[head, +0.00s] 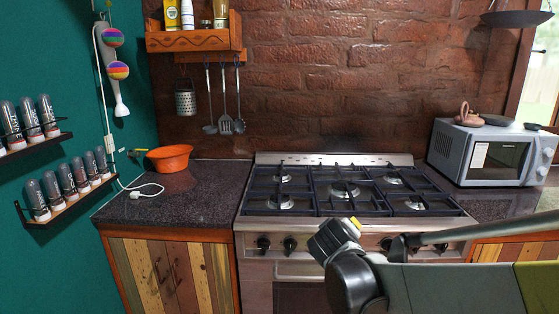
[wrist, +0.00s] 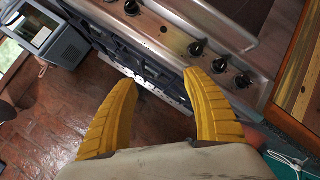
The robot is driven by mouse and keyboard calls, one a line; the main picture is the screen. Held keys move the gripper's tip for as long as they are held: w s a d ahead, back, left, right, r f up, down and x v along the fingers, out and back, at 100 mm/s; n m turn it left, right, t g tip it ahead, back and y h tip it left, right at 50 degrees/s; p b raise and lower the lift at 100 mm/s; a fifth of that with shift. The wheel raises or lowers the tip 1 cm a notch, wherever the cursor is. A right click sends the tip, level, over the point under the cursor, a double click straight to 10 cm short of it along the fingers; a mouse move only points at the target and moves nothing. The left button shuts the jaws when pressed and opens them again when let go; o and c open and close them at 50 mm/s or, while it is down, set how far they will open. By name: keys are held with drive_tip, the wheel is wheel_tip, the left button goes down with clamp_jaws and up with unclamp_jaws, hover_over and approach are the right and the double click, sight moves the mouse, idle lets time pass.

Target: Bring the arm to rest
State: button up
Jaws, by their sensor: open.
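My gripper (wrist: 161,78) shows in the wrist view as two yellow ridged fingers, spread apart with nothing between them. In the head view, my arm reaches in from the right edge. Its dark wrist end is in front of the stove (head: 345,273), around the front panel's height. Only a small yellow bit of the gripper (head: 354,222) shows there, and the fingers are mostly hidden. In the wrist view the stove (wrist: 160,35) appears tilted beyond the fingers, with its knobs and burner grates. I cannot tell the exact gap between gripper and stove.
A microwave (head: 488,152) with a brown teapot (head: 467,115) on top stands at right. An orange bowl (head: 170,158) sits on the left counter (head: 190,200). Utensils (head: 225,122) hang below a wooden shelf (head: 190,42). Jar racks (head: 70,200) line the green wall. The burners hold no pots.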

drive_tip(key=s+d+f+m+g+y, duration=0.1)
drive_tip(key=s+m+g+y, duration=0.1)
drive_tip(key=s, duration=1.2)
drive_tip(key=s+d+f+m+g+y, duration=0.1)
drive_tip(key=s+m, duration=0.3)
drive_tip(key=s, duration=1.1)
drive_tip(key=shift+d+f+g+y, duration=0.25)
drive_tip(key=shift+f+g+y, duration=0.15)
drive_tip(key=shift+f+g, duration=0.2)
drive_tip(key=shift+w, duration=0.1)
